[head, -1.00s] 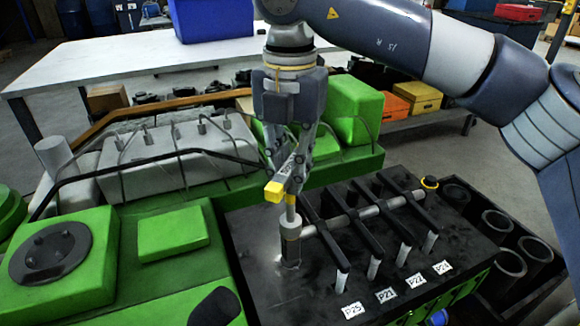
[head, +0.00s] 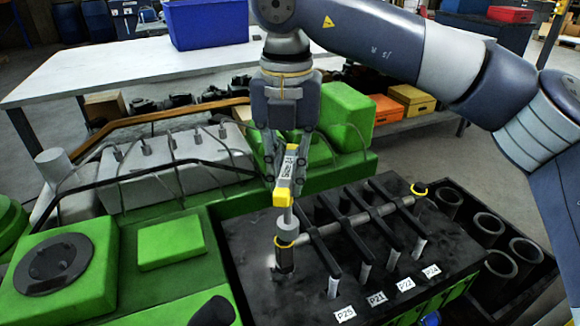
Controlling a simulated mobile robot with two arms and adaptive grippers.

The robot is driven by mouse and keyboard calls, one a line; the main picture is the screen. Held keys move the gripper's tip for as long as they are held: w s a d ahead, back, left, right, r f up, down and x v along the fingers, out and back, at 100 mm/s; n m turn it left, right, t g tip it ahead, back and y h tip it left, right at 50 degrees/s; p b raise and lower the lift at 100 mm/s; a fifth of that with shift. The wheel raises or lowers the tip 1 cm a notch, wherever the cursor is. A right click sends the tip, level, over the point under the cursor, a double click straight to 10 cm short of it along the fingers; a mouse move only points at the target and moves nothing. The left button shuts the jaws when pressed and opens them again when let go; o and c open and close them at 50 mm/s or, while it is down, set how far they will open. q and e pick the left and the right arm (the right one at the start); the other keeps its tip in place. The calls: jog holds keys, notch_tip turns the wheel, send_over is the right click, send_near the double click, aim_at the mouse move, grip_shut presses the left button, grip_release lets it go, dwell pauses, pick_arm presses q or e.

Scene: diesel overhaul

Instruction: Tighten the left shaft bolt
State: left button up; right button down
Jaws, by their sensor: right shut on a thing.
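My right gripper (head: 283,180) is shut on a grey, labelled tool (head: 288,168) with a yellow head (head: 282,197). The tool's shank points down to the left end of the metal shaft (head: 325,230) on the black engine block. The left shaft bolt itself is hidden or cannot be told apart from the tool's lower end.
Several black rocker arms (head: 345,230) cross the shaft, with white labels such as P25 (head: 345,314) in front. Green engine parts (head: 170,242) and a grey cover with pipes (head: 165,170) lie left. Dark open cylinders (head: 503,262) stand right. A white table (head: 110,70) is behind.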

pick_arm(q)
jog(key=w+a, duration=0.3)
pick_arm(e)
jog(key=shift+w+f+n, duration=0.2)
jog(key=shift+w+n, duration=0.05)
jog(key=shift+n, duration=0.35)
jog(key=n+p, duration=0.1)
jog(key=n, duration=0.2)
jog(key=w+n+p, duration=0.1)
jog(key=n+p, duration=0.1)
jog(key=n, duration=0.1)
jog(key=shift+n, duration=0.3)
jog(key=shift+w+n+p, duration=0.2)
jog(key=shift+n+p, duration=0.35)
jog(key=shift+n, duration=0.65)
pick_arm(q)
jog(key=s+a+f+p, duration=0.1)
jog(key=s+f, duration=0.3)
jog(key=s, duration=0.9)
jog(key=shift+a, duration=0.35)
pick_arm(e)
jog(key=shift+w+d+n, duration=0.1)
jog(key=shift+d+n, duration=0.05)
jog(key=shift+n, duration=0.85)
jog(key=shift+w+d+n, duration=0.1)
jog(key=shift+n, duration=0.9)
pick_arm(q)
jog(key=shift+r, duration=0.1)
